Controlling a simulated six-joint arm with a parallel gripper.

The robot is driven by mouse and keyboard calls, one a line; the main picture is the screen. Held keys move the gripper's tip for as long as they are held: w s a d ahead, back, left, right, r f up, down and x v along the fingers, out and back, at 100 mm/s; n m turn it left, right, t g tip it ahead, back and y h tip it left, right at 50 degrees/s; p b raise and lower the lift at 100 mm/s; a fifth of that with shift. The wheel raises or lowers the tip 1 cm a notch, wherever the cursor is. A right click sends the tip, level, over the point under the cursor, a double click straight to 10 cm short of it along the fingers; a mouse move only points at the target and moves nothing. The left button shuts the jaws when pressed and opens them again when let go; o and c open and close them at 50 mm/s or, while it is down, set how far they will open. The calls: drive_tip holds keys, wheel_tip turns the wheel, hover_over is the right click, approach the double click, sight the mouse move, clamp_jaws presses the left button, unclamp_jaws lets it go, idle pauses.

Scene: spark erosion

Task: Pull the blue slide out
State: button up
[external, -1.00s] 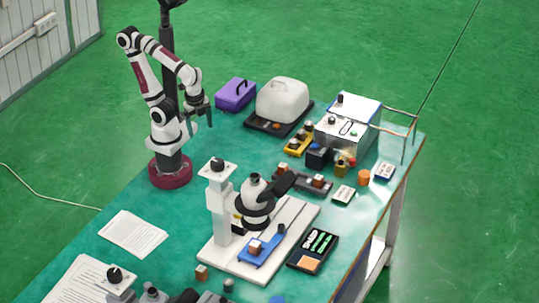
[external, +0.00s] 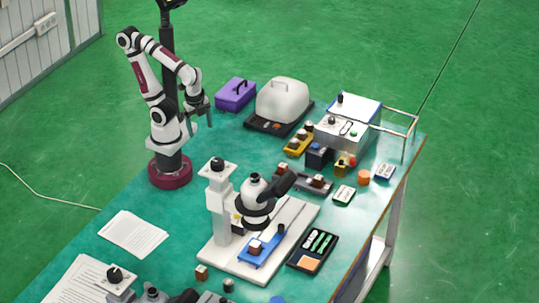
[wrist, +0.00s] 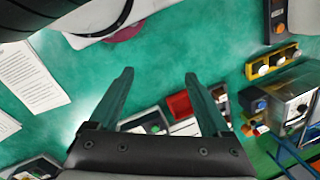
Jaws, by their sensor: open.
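The blue slide (external: 268,243) lies on the white base plate (external: 222,258) of a white column instrument (external: 219,205) with a round head. A small brown-and-white block (external: 255,246) sits on the slide's near part, and a dark knob (external: 281,229) stands at its far end. My gripper (external: 200,117) hangs open and empty over the back left of the table, well away from the slide. In the wrist view, its two fingers (wrist: 159,76) are spread apart with nothing between them. I cannot pick out the blue slide in the wrist view.
A purple box (external: 235,94), a white domed cover (external: 283,100) and a metal box (external: 345,125) stand at the back. Several small parts crowd the right side. A black tray (external: 312,250) lies right of the base plate. Bare green table lies between my arm and the instrument.

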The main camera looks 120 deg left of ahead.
drive_tip(key=shift+c, duration=0.4)
drive_tip(key=shift+n, duration=0.6)
drive_tip(key=w+r, duration=0.1)
drive_tip(key=w, duration=0.3)
drive_tip(key=w+d+r, duration=0.1)
drive_tip(key=w+r, duration=0.1)
drive_tip(key=w, duration=0.2)
drive_tip(key=w+d+r, duration=0.1)
drive_tip(key=w+r, duration=0.1)
drive_tip(key=w, duration=0.2)
drive_tip(key=shift+d, duration=0.1)
drive_tip(key=shift+c, duration=1.3)
drive_tip(key=n+h, duration=0.2)
drive_tip(key=n, duration=0.1)
hover_over(281, 225)
wheel_tip(281, 225, down, 6)
wheel_tip(281, 225, down, 16)
drive_tip(key=shift+r, duration=0.1)
clamp_jaws()
